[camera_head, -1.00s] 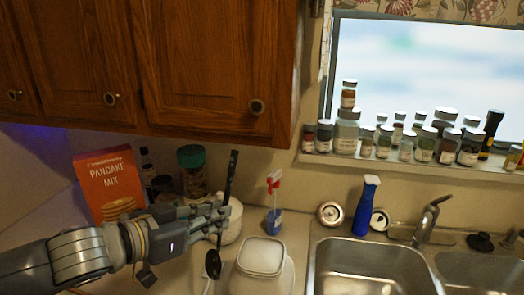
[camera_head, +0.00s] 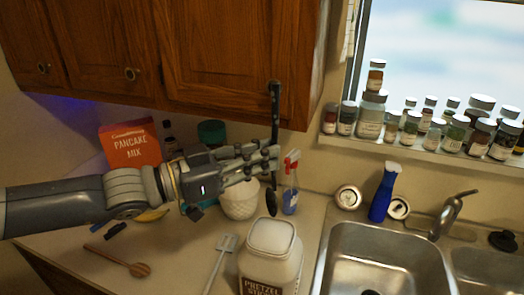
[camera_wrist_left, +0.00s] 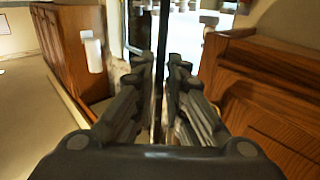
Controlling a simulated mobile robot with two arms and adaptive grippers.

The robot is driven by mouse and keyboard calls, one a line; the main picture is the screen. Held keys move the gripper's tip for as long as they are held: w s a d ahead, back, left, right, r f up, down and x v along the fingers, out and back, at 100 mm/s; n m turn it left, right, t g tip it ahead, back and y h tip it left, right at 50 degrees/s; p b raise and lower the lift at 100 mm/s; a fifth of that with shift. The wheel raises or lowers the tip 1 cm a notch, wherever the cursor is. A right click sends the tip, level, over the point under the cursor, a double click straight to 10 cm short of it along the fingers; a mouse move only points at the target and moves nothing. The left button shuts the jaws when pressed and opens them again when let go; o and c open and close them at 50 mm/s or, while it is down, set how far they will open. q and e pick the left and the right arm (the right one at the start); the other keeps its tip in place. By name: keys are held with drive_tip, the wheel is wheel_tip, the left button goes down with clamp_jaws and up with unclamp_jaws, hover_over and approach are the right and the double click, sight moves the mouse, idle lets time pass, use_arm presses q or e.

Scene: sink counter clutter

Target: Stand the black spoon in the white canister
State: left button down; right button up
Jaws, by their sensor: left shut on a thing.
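My left gripper (camera_head: 270,160) is shut on the black spoon (camera_head: 274,105) and holds it upright, handle up and bowl down. The spoon also shows as a dark upright bar between the fingers in the left wrist view (camera_wrist_left: 158,75). The white canister (camera_head: 240,203) is a textured pot on the counter, below and behind the fingers. The gripper hides its top, so I cannot see its opening. The spoon's bowl appears just right of the canister in the picture, not inside it. My right gripper is not in view.
A pretzel jar (camera_head: 270,262) stands in front, with a white spatula (camera_head: 222,252) and a wooden spoon (camera_head: 125,263) lying left of it. A red-topped spray bottle (camera_head: 290,195) stands close right of the spoon. The sink (camera_head: 385,255) lies right; a cabinet (camera_head: 235,60) overhangs.

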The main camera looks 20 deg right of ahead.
sight(271, 207)
use_arm(q)
wheel_tip(271, 207, down, 4)
drive_tip(key=shift+f, duration=0.15)
wheel_tip(271, 207, down, 9)
drive_tip(key=b, duration=1.1)
wheel_tip(271, 207, down, 6)
drive_tip(key=b, duration=0.6)
drive_tip(key=shift+b, duration=0.4)
drive_tip(key=c, duration=1.6)
unclamp_jaws()
drive_tip(key=shift+o, duration=0.2)
drive_tip(key=shift+a, duration=0.1)
